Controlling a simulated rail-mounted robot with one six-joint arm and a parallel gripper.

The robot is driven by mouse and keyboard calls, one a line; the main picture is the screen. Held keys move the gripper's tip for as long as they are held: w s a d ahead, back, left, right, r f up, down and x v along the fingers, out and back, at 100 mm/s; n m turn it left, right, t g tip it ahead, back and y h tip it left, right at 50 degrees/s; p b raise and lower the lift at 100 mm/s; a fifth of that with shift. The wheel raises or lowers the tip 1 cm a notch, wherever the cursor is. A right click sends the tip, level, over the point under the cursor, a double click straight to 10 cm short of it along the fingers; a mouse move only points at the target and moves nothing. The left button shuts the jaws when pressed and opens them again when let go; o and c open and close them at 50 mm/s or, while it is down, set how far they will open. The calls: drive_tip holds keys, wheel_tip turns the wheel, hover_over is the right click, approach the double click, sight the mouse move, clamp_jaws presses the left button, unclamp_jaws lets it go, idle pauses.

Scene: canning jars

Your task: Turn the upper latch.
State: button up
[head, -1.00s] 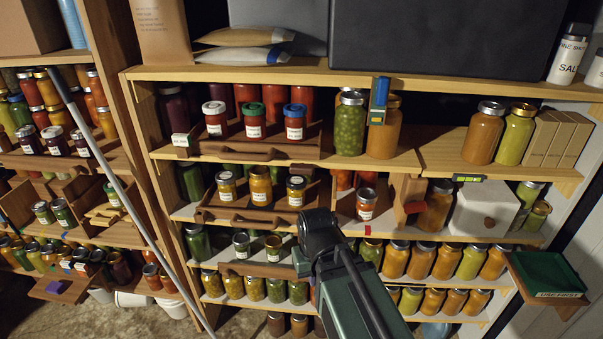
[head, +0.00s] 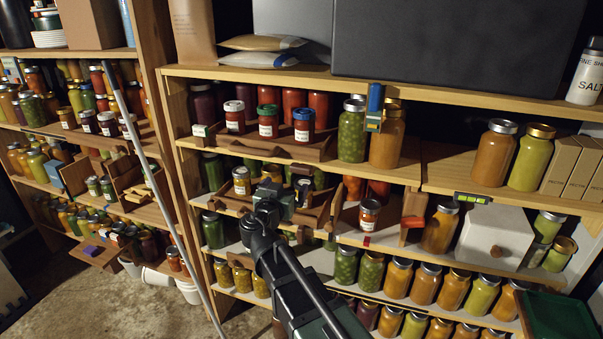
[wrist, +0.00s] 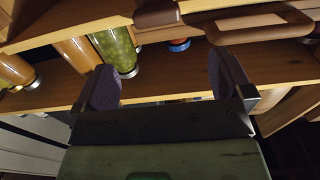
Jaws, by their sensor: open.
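No part is clearly marked as the upper latch. A dark brown wooden piece (head: 270,153) crosses the front of the upper tray (head: 314,148). A blue-and-grey upright piece (head: 374,108) is at the upper shelf's edge; I cannot tell which is the latch. My gripper (head: 284,196) is in front of the second tray, below the upper one, and hides part of it. In the wrist view my gripper (wrist: 165,78) is open with nothing between its fingers. Brown handle-like pieces (wrist: 260,27) lie beyond the fingers there, apart from them.
Jars with red, green and blue lids (head: 268,122) stand in the upper tray. A green jar (head: 352,132) stands to their right. A pale pole (head: 165,190) leans at left.

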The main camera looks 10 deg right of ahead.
sight(299, 170)
drive_tip(key=x, duration=1.1)
drive_tip(key=shift+s+d+r, duration=0.1)
drive_tip(key=shift+d, duration=0.05)
drive_tip(key=c, duration=0.9)
